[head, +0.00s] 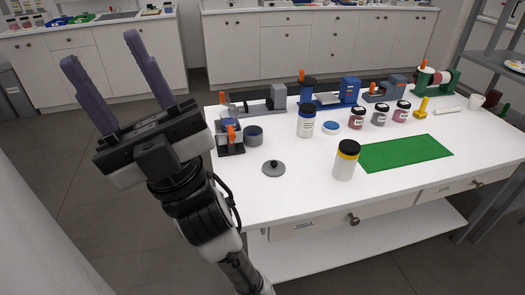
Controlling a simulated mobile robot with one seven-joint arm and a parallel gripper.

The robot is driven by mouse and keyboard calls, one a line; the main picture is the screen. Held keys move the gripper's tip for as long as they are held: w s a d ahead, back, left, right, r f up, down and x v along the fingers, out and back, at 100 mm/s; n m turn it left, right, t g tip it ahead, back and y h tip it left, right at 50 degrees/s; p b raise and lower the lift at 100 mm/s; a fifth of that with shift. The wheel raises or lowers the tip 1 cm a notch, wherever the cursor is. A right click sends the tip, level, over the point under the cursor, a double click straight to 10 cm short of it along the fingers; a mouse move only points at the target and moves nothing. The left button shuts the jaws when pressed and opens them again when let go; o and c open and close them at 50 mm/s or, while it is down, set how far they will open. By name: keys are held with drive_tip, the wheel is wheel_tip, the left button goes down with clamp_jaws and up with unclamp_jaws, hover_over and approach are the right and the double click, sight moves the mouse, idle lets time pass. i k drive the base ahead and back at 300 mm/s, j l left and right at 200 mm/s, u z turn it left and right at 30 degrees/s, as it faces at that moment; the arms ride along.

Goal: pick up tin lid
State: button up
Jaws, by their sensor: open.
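A grey round lid with a dark knob, which looks like the tin lid (273,169), lies flat on the white table near its left front part. A small grey open tin (253,135) stands behind it. My gripper (105,88) is raised at the left of the head view, left of the table and well apart from the lid. Its two purple fingers point up and stand wide apart, with nothing between them.
A white jar with a black and yellow cap (345,165) stands right of the lid, beside a green mat (405,153). A white jar (306,122), a blue-topped dish (331,128), small jars and bench tools stand behind. The table (290,205) is bare in front of the lid.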

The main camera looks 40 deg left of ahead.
sight(271, 168)
drive_tip(key=i+l, duration=0.65)
drive_tip(key=i+l+u, duration=0.15)
drive_tip(key=u, duration=0.3)
drive_tip(key=i+l+u, duration=0.15)
drive_tip(key=u, duration=0.35)
drive_tip(key=i+u, duration=0.15)
drive_tip(key=u, duration=0.2)
drive_tip(key=i+u, duration=0.2)
drive_tip(key=u, duration=0.15)
drive_tip(key=i, duration=0.15)
